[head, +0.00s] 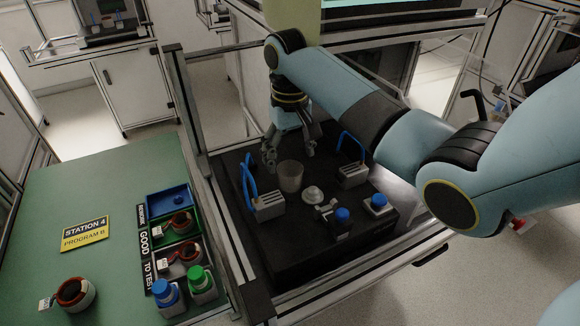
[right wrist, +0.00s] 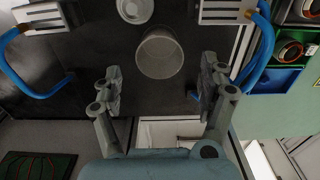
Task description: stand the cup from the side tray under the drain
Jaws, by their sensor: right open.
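A translucent grey cup (head: 290,176) stands upright on the black test bed (head: 292,238), close beside a pale round fitting (head: 312,194). I cannot tell for sure whether that fitting is the drain. My right gripper (head: 290,153) is open and empty, just behind the cup in the head view. In the right wrist view the cup (right wrist: 159,54) shows its open mouth, ahead of and between the spread fingers (right wrist: 160,82), with clear gaps on both sides. The pale fitting (right wrist: 134,8) is beyond it. No side tray is recognisable. My left gripper is out of view.
Two grey connector blocks with blue hoses (head: 268,206) (head: 353,174) flank the cup.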

